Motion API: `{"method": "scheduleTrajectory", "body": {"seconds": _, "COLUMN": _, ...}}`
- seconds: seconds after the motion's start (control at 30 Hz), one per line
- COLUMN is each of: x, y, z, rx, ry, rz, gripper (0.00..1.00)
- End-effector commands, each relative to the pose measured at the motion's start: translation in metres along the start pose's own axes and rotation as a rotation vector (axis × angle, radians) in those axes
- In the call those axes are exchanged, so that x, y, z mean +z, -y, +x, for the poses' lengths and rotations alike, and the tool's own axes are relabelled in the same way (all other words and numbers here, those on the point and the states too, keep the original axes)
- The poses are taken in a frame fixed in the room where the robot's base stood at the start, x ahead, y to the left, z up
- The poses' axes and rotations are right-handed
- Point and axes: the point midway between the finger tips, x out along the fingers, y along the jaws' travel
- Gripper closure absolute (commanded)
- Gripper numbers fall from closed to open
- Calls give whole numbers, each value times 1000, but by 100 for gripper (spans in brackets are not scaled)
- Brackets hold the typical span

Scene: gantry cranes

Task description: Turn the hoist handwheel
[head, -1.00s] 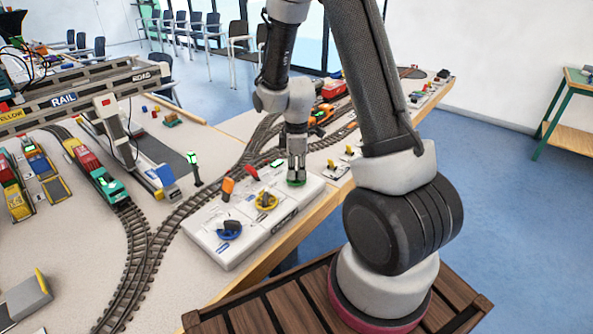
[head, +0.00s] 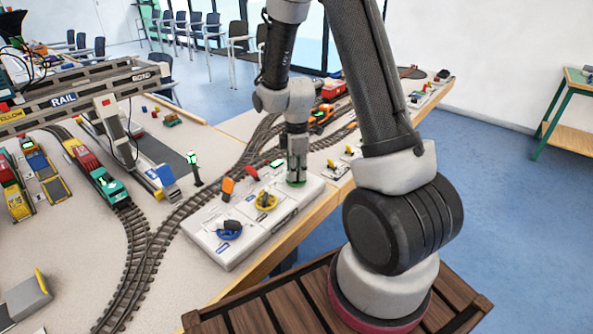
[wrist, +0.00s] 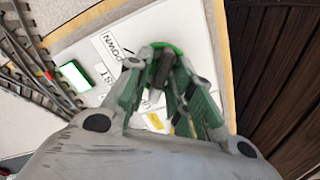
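The hoist handwheel (wrist: 178,47) is green and lies under my gripper on a white control panel (head: 210,250). In the head view only a thin green edge of it (head: 296,184) shows below the fingers. In the wrist view my gripper (wrist: 160,68) points down at the wheel, with its two fingers close on either side of a dark upright grip. They look closed on it, though the contact is partly hidden. Printed words, "DOWN" and part of "HOIST", show beside the wheel.
On the same panel are a yellow handwheel (head: 266,201) and a blue handwheel (head: 229,230), with an orange lever (head: 227,187) and a red lever (head: 251,173). Toy tracks (head: 140,250) run left of the panel.

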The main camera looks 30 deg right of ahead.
Motion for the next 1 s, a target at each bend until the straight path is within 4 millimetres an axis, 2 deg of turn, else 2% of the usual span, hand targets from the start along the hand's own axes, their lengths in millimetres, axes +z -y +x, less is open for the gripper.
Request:
{"method": "scheduleTrajectory", "body": {"seconds": 0.3, "x": 0, "y": 0, "z": 0, "rx": -1, "ry": 0, "rz": 2, "gripper": 68}}
{"method": "scheduleTrajectory", "body": {"seconds": 0.43, "x": 0, "y": 0, "z": -10, "rx": 2, "ry": -1, "rz": 2, "gripper": 68}}
{"method": "scheduleTrajectory", "body": {"seconds": 0.8, "x": 0, "y": -1, "z": -89, "rx": 5, "ry": -2, "rz": 2, "gripper": 68}}
{"method": "scheduleTrajectory", "body": {"seconds": 1.0, "x": 0, "y": 0, "z": -114, "rx": 0, "ry": 0, "rz": 2, "gripper": 68}}
